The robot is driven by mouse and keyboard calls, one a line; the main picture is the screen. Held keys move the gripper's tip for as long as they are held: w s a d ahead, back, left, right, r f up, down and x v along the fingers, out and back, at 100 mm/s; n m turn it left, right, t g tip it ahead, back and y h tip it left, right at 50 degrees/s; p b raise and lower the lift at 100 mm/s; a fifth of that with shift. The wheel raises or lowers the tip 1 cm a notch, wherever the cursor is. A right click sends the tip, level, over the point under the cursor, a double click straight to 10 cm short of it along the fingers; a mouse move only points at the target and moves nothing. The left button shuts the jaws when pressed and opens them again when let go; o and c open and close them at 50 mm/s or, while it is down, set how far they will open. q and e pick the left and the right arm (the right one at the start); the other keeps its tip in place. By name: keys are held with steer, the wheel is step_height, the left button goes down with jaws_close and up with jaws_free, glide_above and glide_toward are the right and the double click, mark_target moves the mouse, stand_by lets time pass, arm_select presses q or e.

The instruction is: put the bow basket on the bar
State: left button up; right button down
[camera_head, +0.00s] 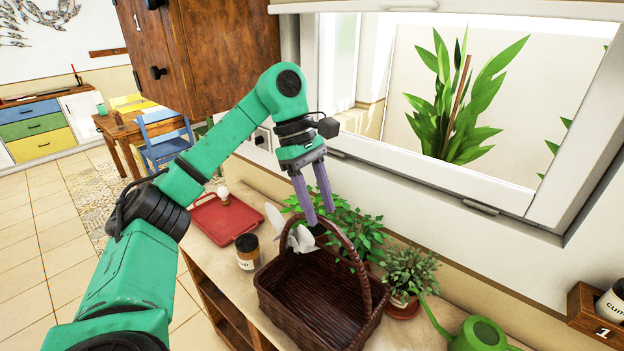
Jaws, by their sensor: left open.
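The bow basket (325,313) is a dark brown woven basket with an arched handle and a white bow at its far left side. It stands upright on the light wooden counter top (237,288) and looks empty. My left gripper (321,216) has purple fingers pointing down at the top of the basket handle. The fingers are apart. I cannot tell whether the handle lies between them or just behind or in front of them. My right gripper is not in view. I cannot make out which surface is the bar.
A red tray (226,219) and a dark-lidded jar (247,252) stand left of the basket. Green plants (362,235) crowd behind it, a potted plant (408,272) and a green watering can (480,334) stand right. The window (430,110) is behind. A table (125,133) stands far left.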

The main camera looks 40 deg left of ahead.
mark_target(324, 223)
arm_select(q)
steer(key=shift+o, duration=0.4)
steer(key=p+v, duration=0.5)
steer(key=v, duration=0.3)
steer(key=shift+a+r+p, duration=0.15)
steer(key=shift+r+p, duration=0.2)
steer(key=shift+r, duration=0.05)
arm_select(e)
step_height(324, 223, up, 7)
arm_select(q)
steer(key=b+x, duration=0.2)
steer(key=x, duration=0.1)
steer(key=b+x, duration=0.2)
steer(key=x, duration=0.1)
steer(key=b+x, duration=0.2)
steer(key=x, duration=0.1)
steer(key=shift+a+f, duration=0.2)
steer(key=shift+f, duration=0.15)
steer(key=shift+d+f, duration=0.15)
steer(key=shift+f, duration=0.2)
steer(key=p+x, duration=0.1)
steer(key=x, duration=0.3)
steer(key=shift+d+f, duration=0.15)
steer(key=shift+d, duration=0.15)
steer(key=shift+f, duration=0.25)
jaws_close()
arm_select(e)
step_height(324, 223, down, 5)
arm_select(q)
steer(key=shift+r, duration=0.1)
